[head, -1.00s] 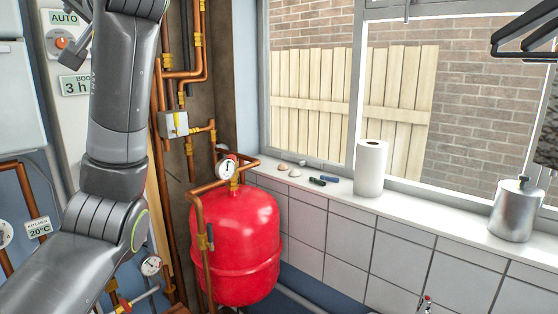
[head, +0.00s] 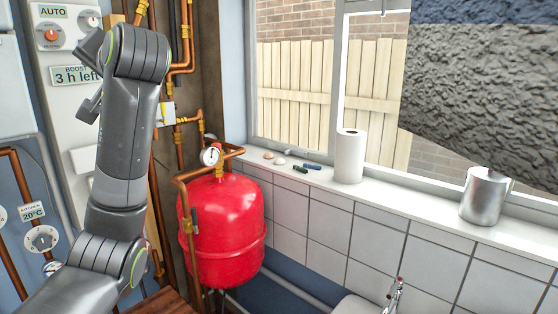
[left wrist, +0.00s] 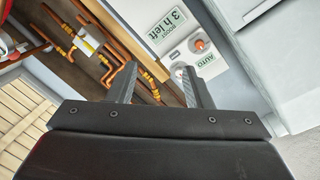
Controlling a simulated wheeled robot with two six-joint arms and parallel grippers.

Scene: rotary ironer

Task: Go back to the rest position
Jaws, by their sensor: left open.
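My left arm rises from the bottom left of the head view and bends over at the top, in front of the white control panel (head: 62,108). Part of my left gripper (head: 90,106) shows at the left of that bend, mostly hidden behind the arm. In the left wrist view my left gripper (left wrist: 158,88) has its two dark fingers apart, with nothing between them. Beyond the fingers are the AUTO dial (left wrist: 200,46) and the "3 h left" label (left wrist: 170,22). The right gripper is not in view.
Copper pipes (head: 188,50) and a red tank (head: 228,232) with a gauge stand right of my arm. The windowsill (head: 405,199) holds a paper roll (head: 350,157) and a metal canister (head: 484,195). A grey rough cloth (head: 480,95) hangs at upper right. A tap (head: 393,292) shows below.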

